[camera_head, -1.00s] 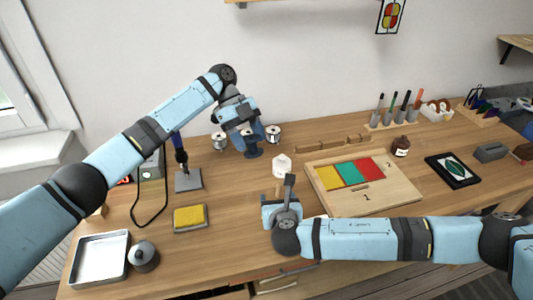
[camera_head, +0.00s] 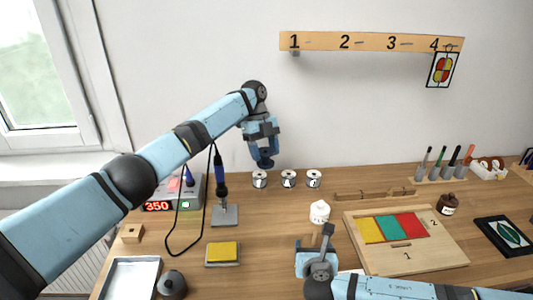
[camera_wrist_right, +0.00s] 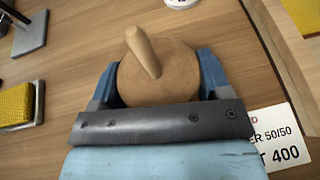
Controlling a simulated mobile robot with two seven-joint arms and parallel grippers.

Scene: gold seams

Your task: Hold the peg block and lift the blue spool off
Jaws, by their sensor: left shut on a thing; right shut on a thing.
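The peg block (camera_wrist_right: 180,75) is a round wooden base with one upright peg (camera_wrist_right: 143,48), and the peg is bare. My right gripper (camera_wrist_right: 158,82) is shut around the base, with a blue finger on each side. In the head view my right gripper (camera_head: 318,250) is low near the front of the table and hides most of the block. My left gripper (camera_head: 262,142) is shut on the dark blue spool (camera_head: 264,161) and holds it in the air against the white wall, above the table and well clear of the peg.
Several silver-topped spools stand in a row, one being this spool (camera_head: 288,178). A soldering iron stand (camera_head: 224,216), a yellow sponge (camera_head: 222,253) and a white bottle (camera_head: 320,212) are nearby. A wooden board (camera_head: 440,255) with coloured panels lies right. A numbered rail (camera_head: 370,42) hangs above.

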